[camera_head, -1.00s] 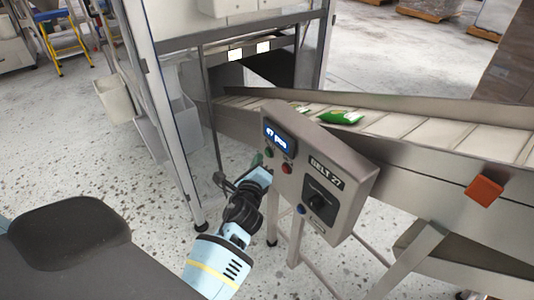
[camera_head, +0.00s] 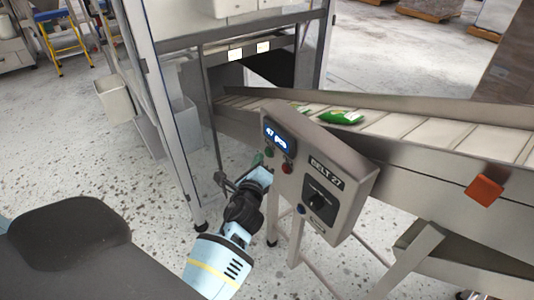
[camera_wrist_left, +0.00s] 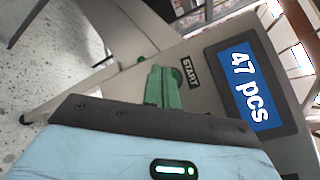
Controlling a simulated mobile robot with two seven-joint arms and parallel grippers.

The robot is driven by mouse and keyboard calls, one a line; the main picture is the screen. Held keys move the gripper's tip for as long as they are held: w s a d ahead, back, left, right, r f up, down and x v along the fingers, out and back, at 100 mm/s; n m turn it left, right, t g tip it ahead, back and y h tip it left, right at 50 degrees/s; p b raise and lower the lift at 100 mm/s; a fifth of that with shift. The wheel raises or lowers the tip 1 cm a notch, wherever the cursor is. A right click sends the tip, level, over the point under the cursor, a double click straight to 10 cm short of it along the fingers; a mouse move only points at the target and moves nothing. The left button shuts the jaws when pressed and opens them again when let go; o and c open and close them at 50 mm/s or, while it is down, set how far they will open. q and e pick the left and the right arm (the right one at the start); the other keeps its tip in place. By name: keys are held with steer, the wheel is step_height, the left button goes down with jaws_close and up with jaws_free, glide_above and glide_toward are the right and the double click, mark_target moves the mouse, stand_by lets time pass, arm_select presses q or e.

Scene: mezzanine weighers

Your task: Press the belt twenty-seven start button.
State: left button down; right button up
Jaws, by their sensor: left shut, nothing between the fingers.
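The belt 27 control box (camera_head: 322,172) is a grey panel with a lit blue display (camera_head: 276,136) reading 47 pcs. The green start button (camera_head: 269,153) is below the display, and a red button (camera_head: 287,168) is beside it. In the left wrist view the start button (camera_wrist_left: 175,77) is round and green beside the START label (camera_wrist_left: 190,72). My left gripper (camera_head: 257,160) is shut and empty, its green fingertips just in front of the start button. In the wrist view the fingertips (camera_wrist_left: 157,84) partly cover the button. I cannot tell whether they touch it.
The box also has a black knob (camera_head: 319,199) and a blue button (camera_head: 301,209). An inclined conveyor (camera_head: 395,131) with green packets (camera_head: 341,117) runs behind it. A glass-sided frame (camera_head: 178,120) stands left of my gripper.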

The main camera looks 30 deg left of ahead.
arm_select(q)
steer(key=shift+w+d, duration=0.1)
steer(key=shift+w, duration=0.2)
arm_select(e)
steer(key=shift+f, duration=0.1)
